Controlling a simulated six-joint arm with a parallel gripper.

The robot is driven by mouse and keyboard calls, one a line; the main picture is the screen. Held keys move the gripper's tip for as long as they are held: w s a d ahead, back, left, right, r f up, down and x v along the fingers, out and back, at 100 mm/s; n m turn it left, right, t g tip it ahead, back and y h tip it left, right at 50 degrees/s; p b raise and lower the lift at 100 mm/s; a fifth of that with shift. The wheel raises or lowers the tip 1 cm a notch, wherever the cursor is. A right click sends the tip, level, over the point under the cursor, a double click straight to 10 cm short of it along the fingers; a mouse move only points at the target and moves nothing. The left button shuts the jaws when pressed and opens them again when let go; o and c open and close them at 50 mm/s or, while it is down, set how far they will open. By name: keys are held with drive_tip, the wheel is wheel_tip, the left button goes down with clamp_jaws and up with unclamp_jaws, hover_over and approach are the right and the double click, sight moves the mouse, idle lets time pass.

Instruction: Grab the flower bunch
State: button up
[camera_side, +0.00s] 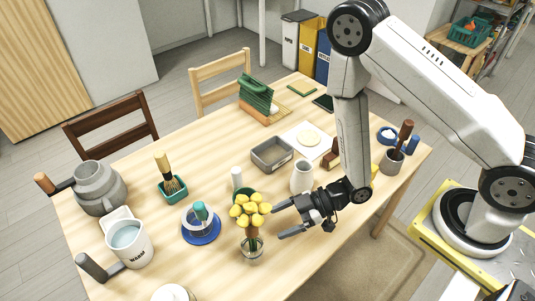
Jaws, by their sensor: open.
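In this view the upper fingertip is close to the flower heads and the lower one is near the stems. I cannot tell from this one view whether either finger touches the bunch.
A white vase (302,178) stands close behind my gripper. A grey tray (272,155) lies further back. The table (333,245) is bare to the right, below my gripper.

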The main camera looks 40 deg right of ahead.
sight(252, 231)
drive_tip(key=shift+x, duration=1.3)
drive_tip(key=shift+x, duration=2.6)
drive_tip(key=shift+w+d, duration=0.1)
clamp_jaws()
